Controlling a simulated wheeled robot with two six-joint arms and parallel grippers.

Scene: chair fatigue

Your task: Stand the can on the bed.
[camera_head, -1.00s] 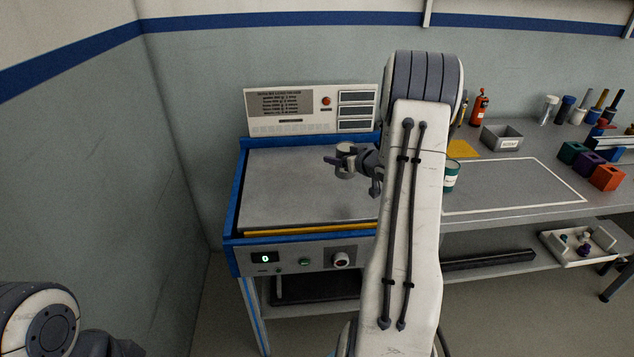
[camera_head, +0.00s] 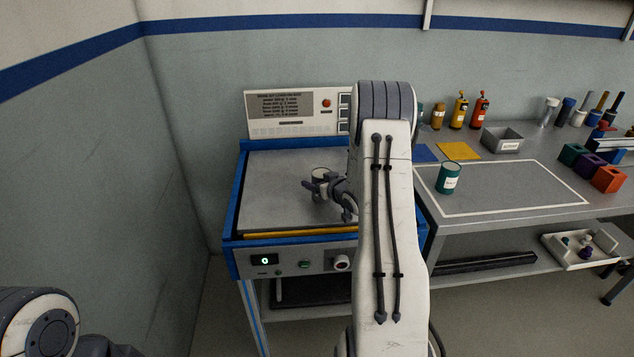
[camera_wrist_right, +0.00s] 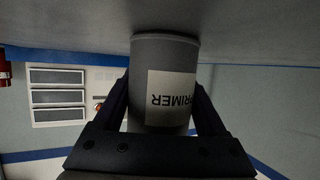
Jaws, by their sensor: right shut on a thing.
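The grey can (camera_head: 320,172) is over the grey plate of the bed (camera_head: 275,210), mostly hidden by my right gripper (camera_head: 319,187) in the head view. In the right wrist view, which is upside down, the can (camera_wrist_right: 165,65) has a white PRIMER label and sits between the two fingers. My right gripper is shut on it. The can looks upright, its base at or just above the bed surface (camera_wrist_right: 260,30); I cannot tell if they touch. Of my left arm only a link shows at the lower left; its gripper is out of view.
A control panel (camera_head: 290,112) stands behind the bed. The bed's left part is clear.

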